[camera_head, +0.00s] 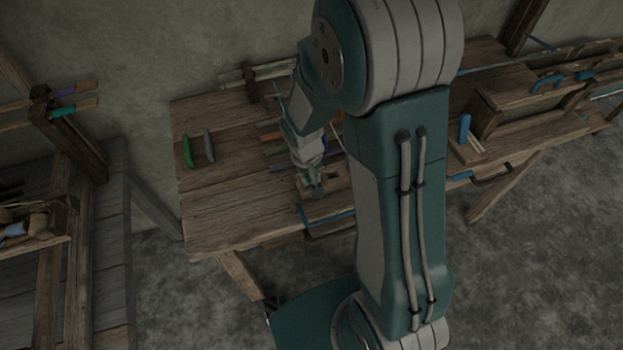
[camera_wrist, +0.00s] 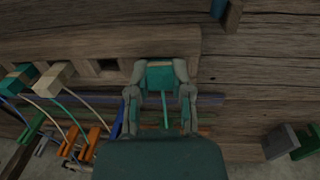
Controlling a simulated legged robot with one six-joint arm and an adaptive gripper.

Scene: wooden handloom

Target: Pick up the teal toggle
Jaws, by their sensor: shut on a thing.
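In the wrist view, the teal toggle (camera_wrist: 160,76) sits between the tips of my gripper (camera_wrist: 161,72). The fingers are shut on its two sides. A thin teal cord (camera_wrist: 165,108) runs from it back toward the palm. The toggle is at or over a worn wooden rail (camera_wrist: 215,45); I cannot tell whether it is clear of the wood. In the head view, my gripper (camera_head: 314,188) points down at the middle of the workbench (camera_head: 225,215), and the toggle cannot be made out there.
In the wrist view, a teal-and-wood toggle (camera_wrist: 16,78) and a pale toggle (camera_wrist: 54,77) stand left of an empty square hole (camera_wrist: 106,66). Orange pieces (camera_wrist: 92,138) lie below them. A grey handle (camera_head: 208,146) and a green handle (camera_head: 187,152) lie on the bench's left end.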

